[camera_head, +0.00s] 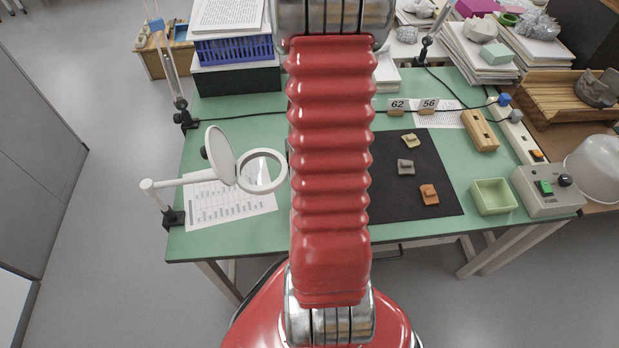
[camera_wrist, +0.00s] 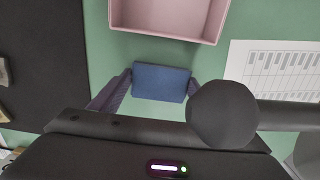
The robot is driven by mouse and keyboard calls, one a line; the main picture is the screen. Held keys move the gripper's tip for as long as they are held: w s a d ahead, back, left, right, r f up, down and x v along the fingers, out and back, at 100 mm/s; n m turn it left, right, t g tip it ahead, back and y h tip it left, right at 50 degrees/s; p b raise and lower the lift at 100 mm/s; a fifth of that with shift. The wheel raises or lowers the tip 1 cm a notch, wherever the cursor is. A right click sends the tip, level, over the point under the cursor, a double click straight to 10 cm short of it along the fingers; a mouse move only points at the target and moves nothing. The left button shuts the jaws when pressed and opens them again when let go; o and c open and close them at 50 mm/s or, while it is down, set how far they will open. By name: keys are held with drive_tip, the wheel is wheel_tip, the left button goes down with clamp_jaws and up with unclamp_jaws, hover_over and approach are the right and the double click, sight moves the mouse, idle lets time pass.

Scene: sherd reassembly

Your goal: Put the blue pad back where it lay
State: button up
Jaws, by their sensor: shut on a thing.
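The blue pad (camera_wrist: 160,82) is a flat rectangular block in the wrist view. My gripper (camera_wrist: 161,86) is shut on it, with one dark finger at each short end. Green table top shows around the pad; I cannot tell whether the pad touches it or hangs just above. In the head view my red arm hides both the gripper and the pad.
A pink open tray (camera_wrist: 170,20) lies just beyond the pad. A dark mat (camera_head: 418,190) with several sherds lies on one side, a printed sheet (camera_head: 230,205) on the other. A magnifier (camera_head: 262,171) stands left of my arm. A dark round shape (camera_wrist: 222,115) overlaps my gripper.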

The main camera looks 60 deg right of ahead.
drive_tip(key=shift+f, duration=0.25)
drive_tip(key=o, duration=1)
drive_tip(key=shift+f, duration=0.1)
wheel_tip(320, 180, up, 12)
idle(0.5)
idle(0.6)
drive_tip(key=shift+r, duration=0.2)
